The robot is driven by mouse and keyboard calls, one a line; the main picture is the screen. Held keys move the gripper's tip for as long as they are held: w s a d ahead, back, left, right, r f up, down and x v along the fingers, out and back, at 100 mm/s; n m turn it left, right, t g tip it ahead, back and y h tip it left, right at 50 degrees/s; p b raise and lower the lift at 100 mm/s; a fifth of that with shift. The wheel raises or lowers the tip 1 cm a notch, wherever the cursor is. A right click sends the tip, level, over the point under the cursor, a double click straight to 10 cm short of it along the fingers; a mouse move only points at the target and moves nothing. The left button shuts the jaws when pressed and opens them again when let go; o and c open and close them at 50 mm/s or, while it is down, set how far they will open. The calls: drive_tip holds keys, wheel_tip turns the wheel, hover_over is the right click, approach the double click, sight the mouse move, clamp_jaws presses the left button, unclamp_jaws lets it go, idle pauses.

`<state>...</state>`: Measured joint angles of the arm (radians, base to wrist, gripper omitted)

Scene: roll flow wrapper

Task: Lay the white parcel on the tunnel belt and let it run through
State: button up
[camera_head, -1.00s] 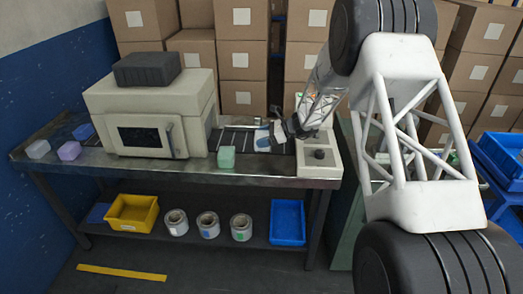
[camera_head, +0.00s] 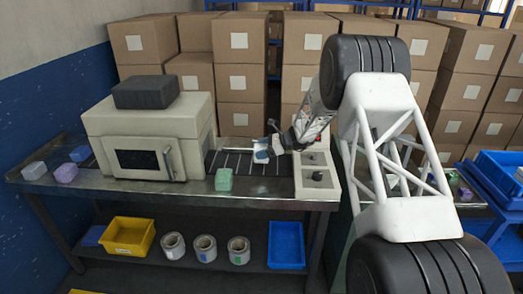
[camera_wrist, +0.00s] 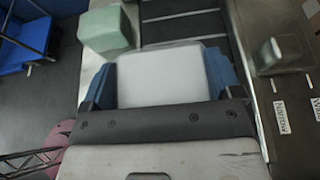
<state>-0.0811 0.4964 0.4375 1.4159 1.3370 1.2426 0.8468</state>
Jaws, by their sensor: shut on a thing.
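The white parcel (camera_wrist: 160,76) is between the blue fingers of my gripper (camera_wrist: 172,80) in the wrist view. In the head view the parcel (camera_head: 261,152) shows small at the end of my gripper (camera_head: 272,148), over or near the belt. The tunnel belt (camera_head: 247,162) is dark with light slats and leads left into the beige tunnel machine (camera_head: 150,125). In the wrist view the belt (camera_wrist: 186,26) lies beyond the parcel. I cannot tell whether the parcel touches the belt.
A green parcel (camera_head: 223,179) sits on the steel table beside the belt, and also shows in the wrist view (camera_wrist: 105,30). A control box (camera_head: 316,178) stands at the belt's right end. White and purple blocks (camera_head: 65,173) lie left of the machine.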

drive_tip(key=shift+f, duration=0.1)
drive_tip(key=shift+f, duration=2.3)
drive_tip(key=o, duration=0.8)
drive_tip(key=shift+o, duration=0.2)
drive_tip(key=shift+d, duration=0.1)
drive_tip(key=shift+v, duration=3.85)
